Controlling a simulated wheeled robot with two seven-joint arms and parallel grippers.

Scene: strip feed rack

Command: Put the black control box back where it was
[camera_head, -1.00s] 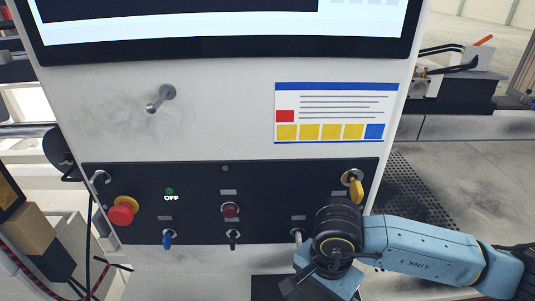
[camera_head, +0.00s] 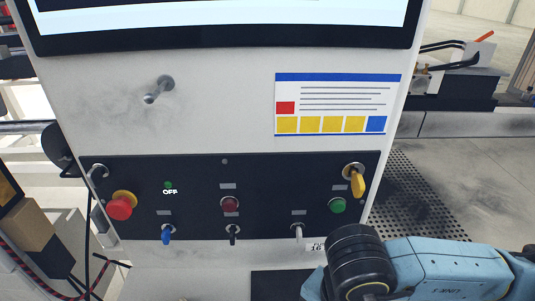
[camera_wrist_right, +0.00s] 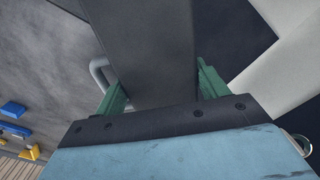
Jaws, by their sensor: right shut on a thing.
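My right gripper (camera_wrist_right: 162,84) shows in the right wrist view with its two green fingers on either side of a dark grey, flat-sided body (camera_wrist_right: 150,40), shut on it. This body seems to be the black control box; its far end runs out of the picture. In the head view my right wrist (camera_head: 355,262) is at the bottom right, below the control panel's right end. My left gripper is not in view.
The cabinet's black panel (camera_head: 270,180) carries a red stop button (camera_head: 121,206), a yellow rotary switch (camera_head: 356,183), a green button (camera_head: 338,205) and small toggles. A metal peg (camera_head: 158,90) sticks out above. A dark rectangle (camera_head: 280,286) lies below. A bent metal bar (camera_wrist_right: 101,74) is beside the held body.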

